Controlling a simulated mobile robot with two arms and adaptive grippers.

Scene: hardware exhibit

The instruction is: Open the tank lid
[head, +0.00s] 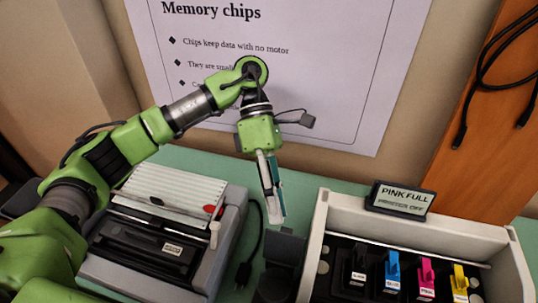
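A white open-topped housing (314,240) at the lower right holds a row of ink tanks: black (356,280), blue (392,277), pink (427,280) and yellow (460,282). Each has an upright coloured tab on top. I cannot tell which part is the tank lid. My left gripper (274,213) points down, left of the housing and above the table, apart from the tanks. Its fingers show nearly edge-on, with a teal strip along one side, so their opening is unclear. My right gripper is not in view.
A small sign (401,198) on the housing's back rim reads "PINK FULL, PRINTER OFF". A grey machine (222,245) stands at the left. A black cable (247,255) and a dark grey block (284,249) lie between it and the housing. A poster (330,80) hangs behind.

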